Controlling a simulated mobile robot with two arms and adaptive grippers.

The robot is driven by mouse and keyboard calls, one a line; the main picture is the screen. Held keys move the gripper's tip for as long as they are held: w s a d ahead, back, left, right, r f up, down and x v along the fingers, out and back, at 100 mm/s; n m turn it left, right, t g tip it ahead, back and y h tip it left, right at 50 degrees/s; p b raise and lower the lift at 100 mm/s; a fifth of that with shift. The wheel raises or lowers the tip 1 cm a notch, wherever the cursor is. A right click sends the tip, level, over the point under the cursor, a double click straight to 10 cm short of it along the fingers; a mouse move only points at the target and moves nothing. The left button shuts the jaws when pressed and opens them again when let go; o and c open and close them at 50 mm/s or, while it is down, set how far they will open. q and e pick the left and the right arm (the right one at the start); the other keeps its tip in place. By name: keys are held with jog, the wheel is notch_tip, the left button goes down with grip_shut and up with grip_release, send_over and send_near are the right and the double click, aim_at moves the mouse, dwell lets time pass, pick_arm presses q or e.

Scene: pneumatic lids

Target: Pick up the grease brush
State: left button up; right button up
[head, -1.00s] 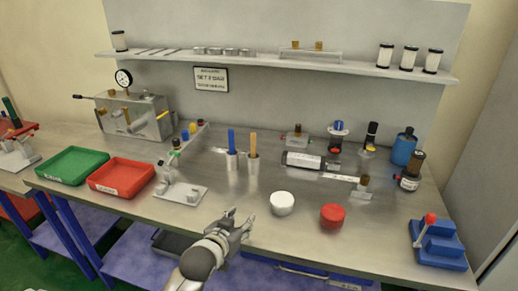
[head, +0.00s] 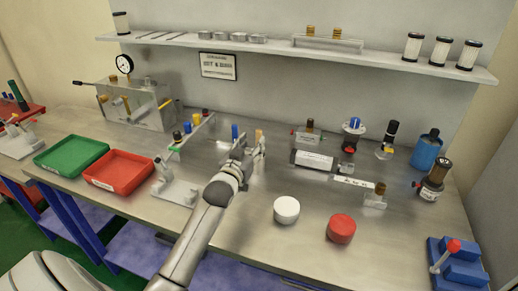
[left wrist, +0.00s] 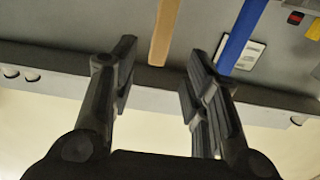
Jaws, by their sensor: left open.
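Two upright handles stand in metal cups at the middle of the bench: a tan handle (head: 259,135) and a blue handle (head: 235,131). I cannot tell from their tops which is the grease brush. My left gripper (head: 250,146) is open and empty in front of them and hides most of the cups. In the left wrist view, the tan handle (left wrist: 163,32) lies ahead between the lines of the open fingers (left wrist: 160,62), apart from them. The blue handle (left wrist: 243,32) is beyond the right finger. My right gripper is not in view.
A small valve fixture (head: 178,190) stands left of my arm, beyond it a red tray (head: 121,185) and green tray (head: 70,172). A white round lid (head: 287,208) and a red round lid (head: 341,228) sit to the right. A shelf (head: 270,45) runs above.

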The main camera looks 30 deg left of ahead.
aim_at(258, 136)
pick_arm(q)
jog(key=shift+w+a+f, duration=0.15)
jog(key=shift+w, duration=0.4)
jog(key=shift+w+f, duration=0.1)
jog(key=shift+w, duration=0.1)
jog(key=shift+w+a+r+p, duration=0.1)
jog(key=shift+w+r+p, duration=0.1)
jog(key=shift+w+p, duration=0.25)
jog(key=shift+w+a+r+p, duration=0.15)
jog(key=shift+w+p, duration=0.1)
jog(key=shift+w, duration=0.3)
jog(key=shift+x, duration=1.05)
jog(key=shift+w+f, duration=0.3)
jog(key=shift+w, duration=0.15)
jog(key=shift+s, duration=0.1)
jog(key=shift+c, duration=0.3)
jog(key=c, duration=0.7)
grip_shut()
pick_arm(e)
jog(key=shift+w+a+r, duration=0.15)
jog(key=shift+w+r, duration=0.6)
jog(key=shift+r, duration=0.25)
